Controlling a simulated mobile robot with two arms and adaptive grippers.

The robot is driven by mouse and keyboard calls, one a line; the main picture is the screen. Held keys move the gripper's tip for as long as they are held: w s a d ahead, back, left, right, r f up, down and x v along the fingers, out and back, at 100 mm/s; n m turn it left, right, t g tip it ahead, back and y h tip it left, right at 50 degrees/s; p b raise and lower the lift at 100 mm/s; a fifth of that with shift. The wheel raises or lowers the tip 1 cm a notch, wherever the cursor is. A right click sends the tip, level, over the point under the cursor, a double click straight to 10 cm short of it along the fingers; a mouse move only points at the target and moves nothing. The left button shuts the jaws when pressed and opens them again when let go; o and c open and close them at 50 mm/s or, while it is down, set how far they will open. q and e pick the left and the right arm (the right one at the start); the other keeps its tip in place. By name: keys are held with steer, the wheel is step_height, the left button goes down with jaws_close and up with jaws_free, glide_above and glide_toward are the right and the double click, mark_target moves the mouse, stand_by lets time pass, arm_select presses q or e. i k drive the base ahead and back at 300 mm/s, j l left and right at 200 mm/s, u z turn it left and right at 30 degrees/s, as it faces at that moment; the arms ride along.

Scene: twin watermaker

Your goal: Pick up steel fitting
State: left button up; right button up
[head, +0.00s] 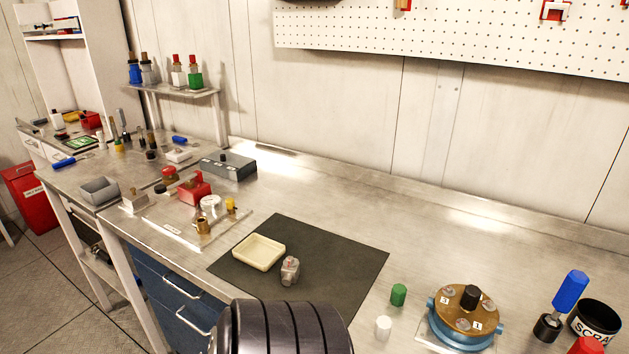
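A small grey metal block-like piece (290,271), which looks like the steel fitting, stands on the dark mat (345,262). It has a small reddish mark near its top. It is just right of a cream tray (259,251) on the same mat, and nothing is holding it. A dark ribbed part at the bottom edge, just below the fitting, looks like a link of my own arm. It covers the mat's near edge. Neither of my grippers shows in this view.
Right of the mat are a green cap (398,294), a white cap (383,328) and a blue round device with a brass top (464,305). A black cup (594,320) stands far right. Small parts crowd the left bench. The bench behind the mat is clear.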

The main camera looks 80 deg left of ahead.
mark_target(290, 273)
steer(key=u, duration=2.55)
steer(key=i+j, duration=0.1)
steer(key=j, duration=0.3)
steer(key=j+z, duration=0.35)
steer(key=j, duration=0.4)
steer(key=j+z, duration=0.4)
steer(key=j, duration=0.3)
